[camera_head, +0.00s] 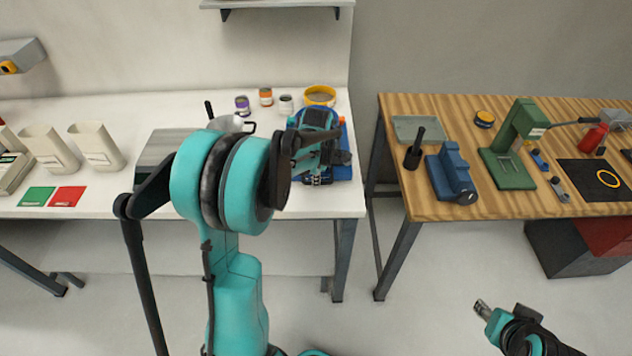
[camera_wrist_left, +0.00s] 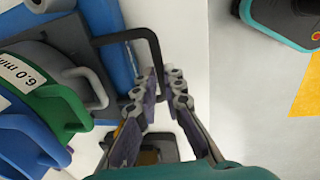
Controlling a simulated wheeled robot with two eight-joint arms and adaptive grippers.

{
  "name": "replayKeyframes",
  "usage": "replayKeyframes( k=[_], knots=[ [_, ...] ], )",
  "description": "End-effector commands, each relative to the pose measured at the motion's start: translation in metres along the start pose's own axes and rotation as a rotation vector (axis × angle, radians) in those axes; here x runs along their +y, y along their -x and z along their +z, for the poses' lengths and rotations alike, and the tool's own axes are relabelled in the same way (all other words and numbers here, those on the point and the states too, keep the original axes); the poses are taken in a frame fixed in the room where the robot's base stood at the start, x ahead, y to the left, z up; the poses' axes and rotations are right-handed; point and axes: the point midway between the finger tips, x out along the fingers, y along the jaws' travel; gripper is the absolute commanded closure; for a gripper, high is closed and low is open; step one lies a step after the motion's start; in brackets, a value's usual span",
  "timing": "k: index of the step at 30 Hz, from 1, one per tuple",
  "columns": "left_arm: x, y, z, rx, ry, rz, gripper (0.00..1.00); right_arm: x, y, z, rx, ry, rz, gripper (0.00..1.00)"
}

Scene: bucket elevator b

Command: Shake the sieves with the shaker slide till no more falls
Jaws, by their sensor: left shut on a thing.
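My left gripper (camera_wrist_left: 164,92) is shut on this handle. In the head view, the blue shaker (camera_head: 345,165) is mostly hidden behind my left gripper (camera_head: 318,148). My right gripper (camera_head: 482,308) hangs empty over the floor; its fingers are too small to judge.
The white table (camera_head: 345,198) also holds small jars (camera_head: 266,96), a yellow-rimmed bowl (camera_head: 320,95), beige containers (camera_head: 97,147) and green and red cards (camera_head: 52,196). A wooden bench (camera_head: 445,200) with a green press (camera_head: 510,150) stands right, across a gap.

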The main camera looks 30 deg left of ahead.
Motion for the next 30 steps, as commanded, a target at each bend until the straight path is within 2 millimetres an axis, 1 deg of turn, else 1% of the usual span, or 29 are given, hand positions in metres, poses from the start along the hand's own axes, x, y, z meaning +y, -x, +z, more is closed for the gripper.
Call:
replayKeyframes(
  k=[1, 4, 11, 12, 14, 15, 22, 25, 28, 30],
  knots=[
    [0.009, -0.002, 0.000, -0.001, 0.001, 0.001, 1.00, 0.000, 0.000, 0.000, 0.000, 0.000, 0.000, 0.60],
    [0.022, -0.004, 0.000, -0.003, 0.001, 0.001, 1.00, 0.000, 0.000, 0.000, 0.000, 0.000, 0.000, 0.60],
    [0.023, -0.004, 0.001, -0.003, 0.000, 0.000, 1.00, 0.000, 0.000, 0.000, 0.000, 0.000, 0.000, 0.60],
    [0.022, -0.004, 0.001, -0.003, 0.000, 0.000, 0.88, 0.000, 0.000, 0.000, 0.000, 0.000, 0.000, 0.60],
    [0.022, -0.004, 0.001, -0.003, 0.000, 0.000, 0.73, 0.000, 0.000, 0.000, 0.000, 0.000, 0.000, 0.60],
    [0.022, -0.004, 0.001, -0.003, 0.000, 0.000, 0.69, 0.000, 0.000, 0.000, 0.000, 0.000, 0.000, 0.60],
    [0.022, -0.004, 0.001, -0.002, 0.000, 0.000, 0.69, 0.000, 0.000, 0.000, 0.000, 0.000, 0.000, 0.60],
    [0.022, -0.001, 0.001, -0.002, 0.000, 0.000, 0.69, 0.000, 0.000, 0.000, 0.000, 0.000, 0.000, 0.60],
    [0.023, 0.010, 0.001, -0.002, 0.000, 0.000, 0.69, 0.000, 0.000, 0.000, 0.000, 0.000, 0.000, 0.60],
    [0.022, 0.023, 0.000, -0.002, 0.000, 0.000, 0.69, 0.000, 0.000, 0.000, 0.000, 0.000, 0.000, 0.60]
  ],
)
